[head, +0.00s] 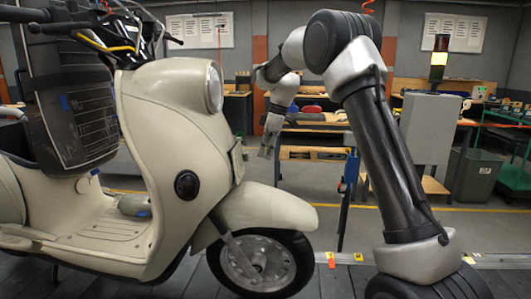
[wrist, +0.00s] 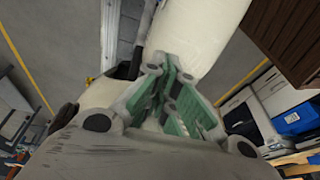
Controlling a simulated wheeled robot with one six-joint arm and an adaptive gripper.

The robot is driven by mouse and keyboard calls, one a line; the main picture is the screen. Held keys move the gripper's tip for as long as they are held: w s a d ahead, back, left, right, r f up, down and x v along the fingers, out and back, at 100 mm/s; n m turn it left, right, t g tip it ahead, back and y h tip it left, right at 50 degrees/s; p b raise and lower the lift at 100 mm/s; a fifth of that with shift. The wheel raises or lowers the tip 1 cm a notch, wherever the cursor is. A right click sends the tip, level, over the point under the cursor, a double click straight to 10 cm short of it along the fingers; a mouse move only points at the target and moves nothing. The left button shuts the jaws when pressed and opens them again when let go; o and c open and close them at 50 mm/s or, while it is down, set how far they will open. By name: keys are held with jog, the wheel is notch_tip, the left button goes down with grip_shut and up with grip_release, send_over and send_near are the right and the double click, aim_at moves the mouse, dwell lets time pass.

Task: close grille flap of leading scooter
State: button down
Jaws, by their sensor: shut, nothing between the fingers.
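A cream scooter (head: 165,120) stands upright on the left in the head view, with its front wheel toward the right. A small framed panel, which looks like the grille flap (head: 237,162), sits on its nose below the headlight (head: 214,90). It seems to stand out from the nose, but its angle is hard to read. My gripper (head: 268,140) points down just right of the nose, apart from the flap in the picture. In the wrist view, my gripper's green-padded fingers (wrist: 170,95) are together and empty, with cream bodywork (wrist: 205,30) beyond. I cannot pick out the flap there.
Dark conveyor slats (head: 335,283) run under the scooter. Workbenches, a grey cabinet (head: 428,130) and a green bin (head: 474,172) stand at the back.

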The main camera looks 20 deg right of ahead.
jog(key=d+r+m, duration=0.2)
jog(key=d+r, duration=0.2)
jog(key=r, duration=0.5)
jog(key=s+d+f+m+h, duration=0.1)
jog(key=s+d+f+m, duration=0.1)
jog(key=s+f+m, duration=0.3)
jog(key=s+d+m+t+h, duration=0.1)
jog(key=s+d+m+t, duration=0.1)
jog(key=s, duration=1.7)
jog(key=s+d+r+m+t+h, duration=0.1)
jog(key=s+d+m, duration=0.4)
jog(key=s, duration=1.4)
jog(key=shift+t, duration=0.5)
jog(key=shift+r, duration=0.1)
jog(key=shift+d, duration=0.15)
